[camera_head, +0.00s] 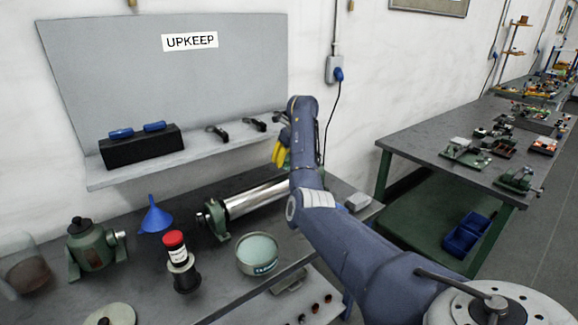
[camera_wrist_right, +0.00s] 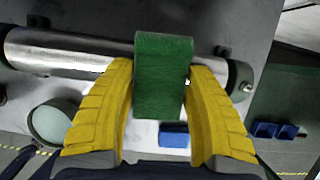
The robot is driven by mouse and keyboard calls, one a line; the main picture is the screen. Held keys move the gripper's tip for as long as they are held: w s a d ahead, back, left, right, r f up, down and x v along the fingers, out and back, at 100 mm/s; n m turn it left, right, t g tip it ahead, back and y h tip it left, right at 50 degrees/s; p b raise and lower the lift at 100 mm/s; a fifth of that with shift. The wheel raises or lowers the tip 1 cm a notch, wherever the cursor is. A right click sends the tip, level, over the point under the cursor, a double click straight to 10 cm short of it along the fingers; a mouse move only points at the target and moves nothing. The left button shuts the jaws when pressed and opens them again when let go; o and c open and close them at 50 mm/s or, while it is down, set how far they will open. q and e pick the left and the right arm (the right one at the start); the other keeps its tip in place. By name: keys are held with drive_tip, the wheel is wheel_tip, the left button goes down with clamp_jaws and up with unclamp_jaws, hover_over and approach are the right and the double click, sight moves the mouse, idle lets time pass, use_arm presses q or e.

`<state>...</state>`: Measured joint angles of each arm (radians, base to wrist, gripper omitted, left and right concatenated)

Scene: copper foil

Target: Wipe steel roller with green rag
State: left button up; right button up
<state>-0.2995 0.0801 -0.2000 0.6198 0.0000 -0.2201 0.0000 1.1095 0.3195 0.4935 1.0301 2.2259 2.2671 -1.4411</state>
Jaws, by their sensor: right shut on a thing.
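The steel roller (camera_head: 255,199) lies across the bench in a green stand, a shiny horizontal cylinder. My arm covers its right end in the head view. In the right wrist view the roller (camera_wrist_right: 75,55) runs across the upper part. My right gripper (camera_head: 281,152) has yellow fingers and is above the right part of the roller. In the wrist view it is shut on the green rag (camera_wrist_right: 163,85), a thick block-like pad. The rag overlaps the roller there; I cannot tell whether they touch. The rag is hidden in the head view. My left gripper is not in view.
A teal tub (camera_head: 258,256), a red-capped bottle (camera_head: 176,250), a blue funnel (camera_head: 155,216) and a green machine part (camera_head: 92,248) stand on the bench. A shelf (camera_head: 190,160) runs behind. Another bench (camera_head: 425,152) stands to the right, with blue bins (camera_head: 466,233) below.

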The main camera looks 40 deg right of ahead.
drive_tip(key=shift+r, duration=1.55)
